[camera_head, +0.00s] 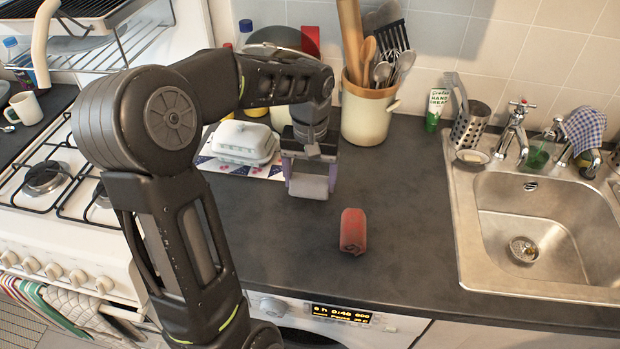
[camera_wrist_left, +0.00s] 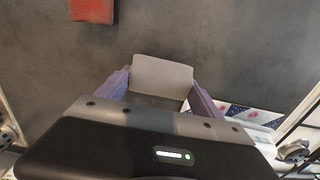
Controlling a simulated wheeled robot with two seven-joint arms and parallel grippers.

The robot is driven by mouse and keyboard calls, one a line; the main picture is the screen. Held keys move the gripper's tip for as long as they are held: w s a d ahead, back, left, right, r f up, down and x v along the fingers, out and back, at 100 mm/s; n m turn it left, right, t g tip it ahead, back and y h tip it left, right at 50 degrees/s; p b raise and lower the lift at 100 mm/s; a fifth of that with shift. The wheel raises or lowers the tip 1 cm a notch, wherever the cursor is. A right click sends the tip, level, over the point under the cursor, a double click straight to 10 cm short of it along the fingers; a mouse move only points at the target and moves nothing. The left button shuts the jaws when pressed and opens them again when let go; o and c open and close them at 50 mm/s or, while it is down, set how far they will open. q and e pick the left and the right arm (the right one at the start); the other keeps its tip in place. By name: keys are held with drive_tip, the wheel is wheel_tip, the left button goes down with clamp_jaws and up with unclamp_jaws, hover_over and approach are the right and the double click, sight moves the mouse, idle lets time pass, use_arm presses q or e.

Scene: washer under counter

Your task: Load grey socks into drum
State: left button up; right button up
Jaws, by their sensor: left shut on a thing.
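My left gripper (camera_head: 309,180) is shut on the grey socks (camera_head: 308,187), a small pale grey roll. In the left wrist view the grey socks (camera_wrist_left: 161,76) sit between the two purple-grey fingers of the gripper (camera_wrist_left: 160,88). The washer (camera_head: 340,318) is under the counter; its display is lit and only the top of its front shows. The drum inside is hidden. My right gripper is not in view.
A red rolled cloth (camera_head: 353,229) lies on the counter right of the gripper. The sink (camera_head: 540,225) is at right, the gas hob (camera_head: 50,180) at left. The counter's front is clear.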

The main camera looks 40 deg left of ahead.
sight(310, 176)
use_arm(q)
drive_tip(key=shift+f, duration=0.3)
drive_tip(key=shift+f, duration=0.15)
drive_tip(key=o, duration=1.3)
drive_tip(key=shift+o, duration=0.2)
wheel_tip(310, 176, up, 12)
drive_tip(key=shift+r, duration=0.2)
drive_tip(key=shift+o, duration=0.2)
